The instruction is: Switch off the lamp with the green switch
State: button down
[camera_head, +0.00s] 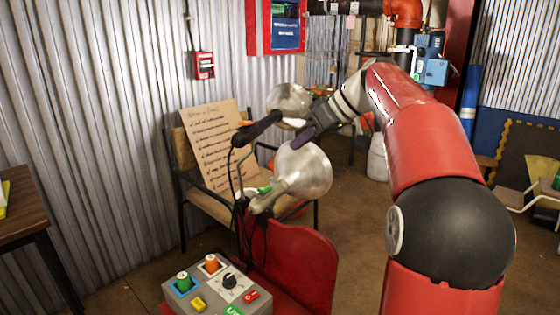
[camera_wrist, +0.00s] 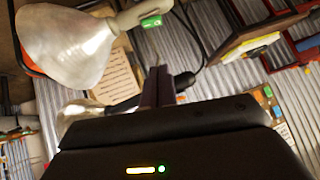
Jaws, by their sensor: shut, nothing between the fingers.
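A silver lamp with a pale handle (camera_head: 305,172) hangs over the red chair's back in the head view. A green switch (camera_head: 265,189) sits on its handle. In the wrist view its wide shade (camera_wrist: 65,48) fills the upper left, and the green switch (camera_wrist: 151,22) shows at the top. I cannot tell whether it is lit. A second silver lamp (camera_head: 289,101) with a black handle is behind and above; it also shows in the wrist view (camera_wrist: 80,109). My gripper (camera_head: 300,138) is shut and empty, near both lamps. In the wrist view the fingertips (camera_wrist: 158,70) are apart from the green switch.
A grey control box (camera_head: 185,299) with coloured buttons and a knob is at the front, by the red chair (camera_head: 310,262). Black cables hang by the lamps. A handwritten board (camera_head: 212,143) leans on a chair behind. A dark table (camera_head: 25,212) is at left.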

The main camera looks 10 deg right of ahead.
jog(key=shift+a+f, duration=0.1)
jog(key=shift+a, duration=0.05)
jog(key=b, duration=0.1)
send_over(260, 188)
jog(key=d, duration=0.3)
jog(key=f, duration=0.7)
jog(key=shift+s+a+f, duration=0.1)
jog(key=shift+s+a, duration=0.1)
jog(key=shift+s, duration=0.2)
jog(key=shift+s+a+f+b, duration=0.15)
jog(key=shift+f+b, duration=0.1)
jog(key=shift+f, duration=0.65)
jog(key=shift+s+f+b, duration=0.15)
jog(key=shift+f+b, duration=0.1)
jog(key=shift+f, duration=0.6)
jog(key=shift+f, duration=0.1)
